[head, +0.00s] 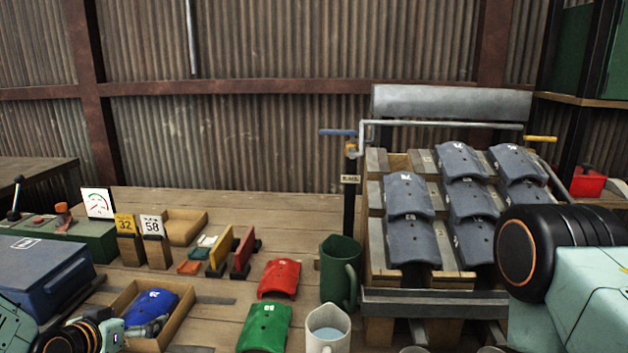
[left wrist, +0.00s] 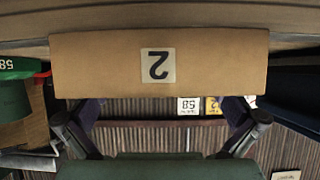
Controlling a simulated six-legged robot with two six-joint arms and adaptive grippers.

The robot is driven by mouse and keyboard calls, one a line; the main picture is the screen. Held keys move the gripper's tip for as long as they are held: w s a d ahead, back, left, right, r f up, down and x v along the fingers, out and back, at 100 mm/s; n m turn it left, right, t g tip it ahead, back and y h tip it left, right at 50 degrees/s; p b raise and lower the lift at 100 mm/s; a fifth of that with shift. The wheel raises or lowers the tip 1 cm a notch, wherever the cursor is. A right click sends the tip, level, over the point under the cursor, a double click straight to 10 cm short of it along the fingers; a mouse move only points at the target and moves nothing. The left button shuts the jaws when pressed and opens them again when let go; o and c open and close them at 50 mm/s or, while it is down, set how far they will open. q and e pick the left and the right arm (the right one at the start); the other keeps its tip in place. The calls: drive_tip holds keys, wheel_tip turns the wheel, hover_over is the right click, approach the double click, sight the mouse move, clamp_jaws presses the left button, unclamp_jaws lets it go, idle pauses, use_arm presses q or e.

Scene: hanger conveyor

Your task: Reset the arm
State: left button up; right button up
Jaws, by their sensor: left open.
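My left gripper (head: 112,332) is at the lower left of the head view, beside an open tan tray (head: 179,325) holding a blue curved tile (head: 152,307). In the left wrist view the gripper's two fingers (left wrist: 160,118) are spread apart with nothing held between them. A tan panel labelled 2 (left wrist: 215,65) lies beyond them, its label upside down. My right arm shows as a large dark joint at the right of the head view; its gripper is out of view.
A slanted rack (head: 430,303) of grey tiles stands at right. Red (head: 279,278) and green (head: 265,327) tiles, a green mug (head: 338,283) and a pale mug (head: 327,341) stand on the bench. A blue box (head: 45,278) is at left.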

use_arm(q)
drive_tip(key=shift+w+d+f+b, duration=0.15)
drive_tip(key=shift+w+f+b, duration=0.7)
drive_tip(key=shift+w+f, duration=0.3)
wheel_tip(320, 180, up, 12)
drive_tip(key=p, duration=0.6)
drive_tip(key=s+d+m+h+p, duration=0.2)
drive_tip(key=s+d+m+h, duration=0.5)
drive_tip(key=s+d, duration=0.3)
drive_tip(key=d+h, duration=0.1)
drive_tip(key=d, duration=0.2)
drive_tip(key=shift+s+r+g+p, duration=0.25)
drive_tip(key=shift+r+g+p, duration=0.1)
drive_tip(key=shift+r+g, duration=0.05)
drive_tip(key=shift+d, duration=0.1)
